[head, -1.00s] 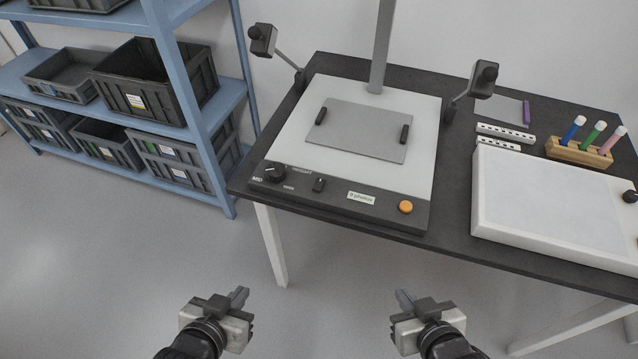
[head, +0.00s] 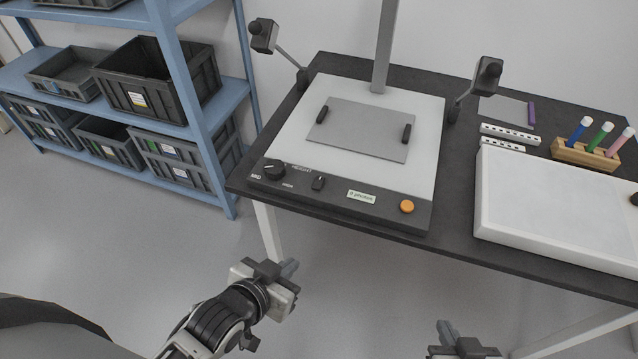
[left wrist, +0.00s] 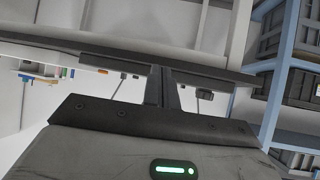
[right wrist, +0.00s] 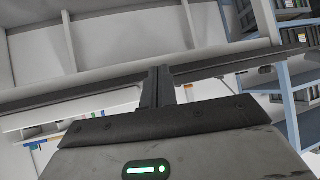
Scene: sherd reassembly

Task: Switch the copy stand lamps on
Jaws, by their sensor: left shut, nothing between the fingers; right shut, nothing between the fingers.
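The copy stand (head: 285,135) sits on the dark table, with a pale baseboard, a grey plate with two black grips and an upright column (head: 384,50). Its left lamp (head: 263,36) and right lamp (head: 487,73) are on arms; I see no glow from either. The black front panel has a round knob (head: 274,170), a small switch (head: 318,183), a label and an orange button (head: 407,206). My left gripper (head: 288,268) is shut and empty, below the table's front edge. My right gripper (head: 446,330) is shut and empty, low at the bottom edge.
A white light box (head: 560,205) lies right of the copy stand. Behind it are a wooden rack (head: 585,153) with colored markers and white scale bars (head: 510,134). Blue shelving (head: 205,120) with dark crates stands left. The floor before the table is clear.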

